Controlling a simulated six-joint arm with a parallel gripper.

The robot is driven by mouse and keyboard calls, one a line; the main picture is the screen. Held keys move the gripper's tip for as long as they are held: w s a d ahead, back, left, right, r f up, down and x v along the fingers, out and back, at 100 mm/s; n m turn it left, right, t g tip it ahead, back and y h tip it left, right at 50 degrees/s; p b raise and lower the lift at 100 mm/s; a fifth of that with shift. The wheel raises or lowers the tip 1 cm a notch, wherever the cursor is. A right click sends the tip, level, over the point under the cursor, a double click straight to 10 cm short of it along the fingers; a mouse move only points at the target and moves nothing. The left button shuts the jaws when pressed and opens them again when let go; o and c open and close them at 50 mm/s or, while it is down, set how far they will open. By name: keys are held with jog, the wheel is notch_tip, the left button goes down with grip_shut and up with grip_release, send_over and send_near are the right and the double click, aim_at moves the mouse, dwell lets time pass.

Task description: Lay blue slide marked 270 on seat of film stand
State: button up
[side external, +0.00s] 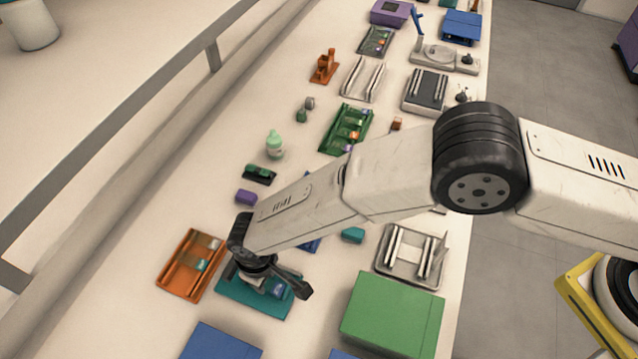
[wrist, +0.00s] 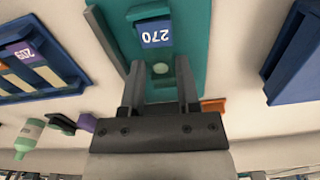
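The blue slide marked 270 (wrist: 157,34) lies on a teal tray (wrist: 195,40) in the wrist view. Its label reads upside down there. A pale round spot shows just below the label. My gripper (wrist: 160,75) is open above the tray, with its fingers spread to either side of the part below the label. I cannot tell whether they touch anything. In the side view my gripper (side external: 268,280) hangs over the teal tray (side external: 234,290), hiding part of it. I cannot tell which fixture is the film stand; a metal rack with upright rails (side external: 396,238) stands right of my arm.
An orange tray with slides (side external: 180,275) lies just left of my gripper. A green box (side external: 392,315) stands to the right. A blue tray with a slide marked 209 (wrist: 22,52) shows in the wrist view. A pale green bottle (side external: 275,145) and several racks stand farther back.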

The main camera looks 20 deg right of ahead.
jog(key=o, duration=0.4)
jog(key=shift+r, duration=0.1)
notch_tip(320, 180, up, 8)
dwell(0.6)
